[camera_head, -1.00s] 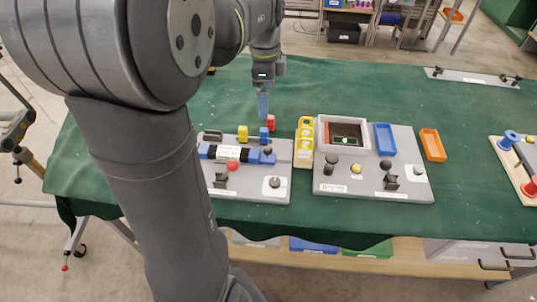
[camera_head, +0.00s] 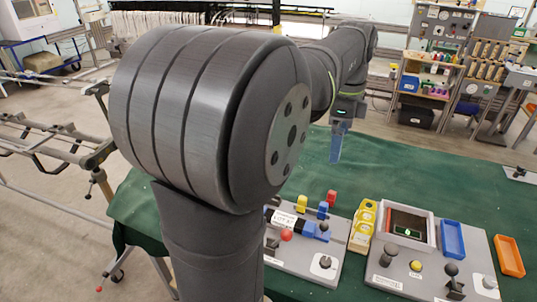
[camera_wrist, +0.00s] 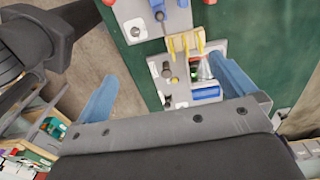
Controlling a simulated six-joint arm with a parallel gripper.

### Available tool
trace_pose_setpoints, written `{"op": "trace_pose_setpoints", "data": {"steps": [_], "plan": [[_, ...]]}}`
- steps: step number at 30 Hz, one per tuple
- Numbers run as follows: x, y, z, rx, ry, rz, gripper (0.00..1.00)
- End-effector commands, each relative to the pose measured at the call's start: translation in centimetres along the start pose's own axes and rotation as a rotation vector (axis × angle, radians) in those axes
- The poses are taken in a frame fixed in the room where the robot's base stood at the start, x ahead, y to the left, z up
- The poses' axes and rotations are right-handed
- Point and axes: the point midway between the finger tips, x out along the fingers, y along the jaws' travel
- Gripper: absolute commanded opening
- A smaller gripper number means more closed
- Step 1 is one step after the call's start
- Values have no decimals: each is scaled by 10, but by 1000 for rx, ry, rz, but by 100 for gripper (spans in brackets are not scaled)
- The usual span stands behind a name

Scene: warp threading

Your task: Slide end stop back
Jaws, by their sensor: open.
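In the head view, a grey board (camera_head: 318,270) on the green cloth carries a blue bar with a white label (camera_head: 285,219). Small yellow (camera_head: 302,203), blue (camera_head: 323,210) and red (camera_head: 331,197) blocks stand at its far side. I cannot tell which part is the end stop. My gripper (camera_head: 337,145) hangs well above the table, beyond these blocks in the picture. In the wrist view, my gripper (camera_wrist: 168,90) has its two blue fingers wide apart with nothing held between them. My arm hides the board's left part in the head view.
Right of the board stand a yellow holder (camera_head: 363,226), a second grey board (camera_head: 398,278) with knobs and a framed panel, a blue tray (camera_head: 453,239) and an orange tray (camera_head: 508,256). Green cloth (camera_head: 400,170) behind them is largely clear.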

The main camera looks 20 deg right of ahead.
Motion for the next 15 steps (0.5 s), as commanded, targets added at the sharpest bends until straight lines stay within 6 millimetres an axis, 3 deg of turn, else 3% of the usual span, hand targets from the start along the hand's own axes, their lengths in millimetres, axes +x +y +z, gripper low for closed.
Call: {"op": "trace_pose_setpoints", "data": {"steps": [4, 8, 12, 15], "plan": [[0, 0, 0, 0, 0, 0, 100], [8, -3, 0, -10, 1, 12, 76], [51, -16, 2, -69, 2, 72, 49], [87, -25, 3, -124, 1, 120, 48]]}}
